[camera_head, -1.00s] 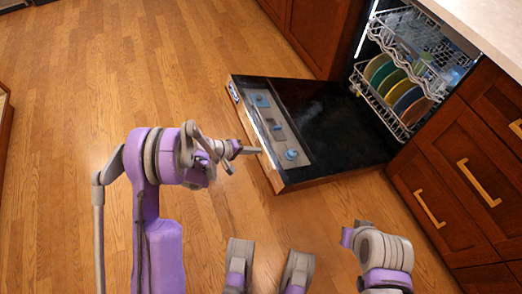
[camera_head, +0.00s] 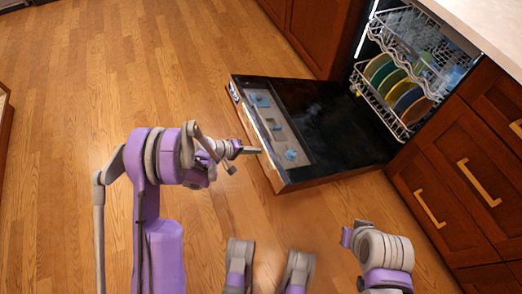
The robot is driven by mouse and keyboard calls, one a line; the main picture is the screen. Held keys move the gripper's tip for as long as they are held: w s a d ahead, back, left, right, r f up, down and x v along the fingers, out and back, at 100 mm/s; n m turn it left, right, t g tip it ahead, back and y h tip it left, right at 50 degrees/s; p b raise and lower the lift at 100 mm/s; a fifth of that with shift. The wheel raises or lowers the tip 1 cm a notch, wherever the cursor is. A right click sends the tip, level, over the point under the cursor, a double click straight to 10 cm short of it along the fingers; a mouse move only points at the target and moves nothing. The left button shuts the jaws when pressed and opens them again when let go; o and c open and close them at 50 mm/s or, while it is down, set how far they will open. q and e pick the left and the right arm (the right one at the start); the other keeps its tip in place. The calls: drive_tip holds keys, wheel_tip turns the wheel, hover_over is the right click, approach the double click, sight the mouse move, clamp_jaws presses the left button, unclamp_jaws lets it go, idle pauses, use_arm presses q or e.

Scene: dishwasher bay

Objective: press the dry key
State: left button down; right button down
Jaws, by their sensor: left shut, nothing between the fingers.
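The dishwasher door (camera_head: 335,120) is folded down open, its dark inner side up. Its long outer edge (camera_head: 252,130) faces my left arm. A small blue and white patch (camera_head: 233,92) shows at the far end of that edge. I cannot make out the dry key or any key labels. My left gripper (camera_head: 254,150) is shut and empty, pointing right. Its tips are at the door's outer edge in the picture, near the edge's middle. I cannot tell whether they touch it. My right arm shows at the lower right, but its gripper is not seen.
A grey strip (camera_head: 275,125) with blue parts lies on the door's inner side. Racks with several plates (camera_head: 380,75) stand in the dishwasher. Wooden drawers (camera_head: 470,170) with handles are at right. The wooden floor (camera_head: 80,80) at left is clear.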

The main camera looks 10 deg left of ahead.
use_arm(q)
drive_tip(key=v, duration=0.4)
drive_tip(key=f+p+v, duration=0.1)
drive_tip(key=shift+s+a+r, duration=0.3)
drive_tip(key=shift+s+a, duration=0.05)
drive_tip(key=shift+a, duration=0.2)
drive_tip(key=shift+r, duration=0.1)
idle(0.8)
